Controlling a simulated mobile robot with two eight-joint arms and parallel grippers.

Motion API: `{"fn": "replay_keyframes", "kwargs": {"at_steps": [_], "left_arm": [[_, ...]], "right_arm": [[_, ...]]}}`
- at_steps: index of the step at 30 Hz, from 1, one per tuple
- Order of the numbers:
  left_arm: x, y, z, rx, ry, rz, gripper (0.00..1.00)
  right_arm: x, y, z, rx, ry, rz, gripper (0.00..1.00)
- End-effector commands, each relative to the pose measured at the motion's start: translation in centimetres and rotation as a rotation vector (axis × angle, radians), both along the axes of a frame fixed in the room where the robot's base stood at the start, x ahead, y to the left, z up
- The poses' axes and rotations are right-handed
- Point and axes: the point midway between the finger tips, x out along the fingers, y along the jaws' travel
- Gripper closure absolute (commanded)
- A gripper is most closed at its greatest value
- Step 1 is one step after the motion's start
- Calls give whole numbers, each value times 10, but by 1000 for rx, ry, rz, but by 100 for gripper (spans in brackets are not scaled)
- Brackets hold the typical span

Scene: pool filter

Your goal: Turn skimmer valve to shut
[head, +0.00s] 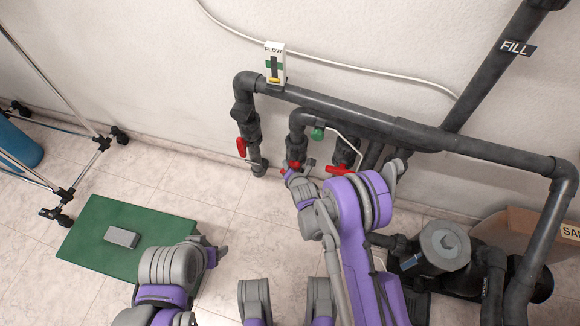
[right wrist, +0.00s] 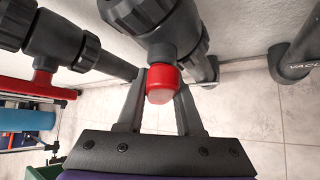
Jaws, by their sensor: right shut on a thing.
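Several dark grey valves with red handles stand on pipes by the wall. My right gripper (head: 297,171) is at the middle valve, shut on its red handle (right wrist: 162,86). In the right wrist view the handle lies between the fingers and points toward the camera. In the head view the gripper partly hides this handle (head: 294,164). The left valve's red handle (head: 241,147) and the right one's (head: 338,170) are free. No skimmer label is readable.
A green mat (head: 85,235) with a grey block (head: 121,238) lies at left near a metal rack (head: 85,165). A pump (head: 443,243) and a cardboard box (head: 530,236) stand at right. A flow gauge (head: 274,65) sits on the upper pipe.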

Motion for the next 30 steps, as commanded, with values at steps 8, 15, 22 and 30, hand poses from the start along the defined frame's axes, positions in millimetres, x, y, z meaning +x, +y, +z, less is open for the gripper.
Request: {"fn": "replay_keyframes", "kwargs": {"at_steps": [8,15,22,30], "left_arm": [[0,0,0,0,0,0,35],[0,0,0,0,0,0,35],[-1,0,6,0,1,0,35],[-3,0,15,0,1,0,35]], "right_arm": [[0,0,0,-1,1,1,35],[-2,0,1,-1,1,1,35],[-28,-6,21,-2,1,1,35],[-70,-15,51,-2,1,1,35]]}}
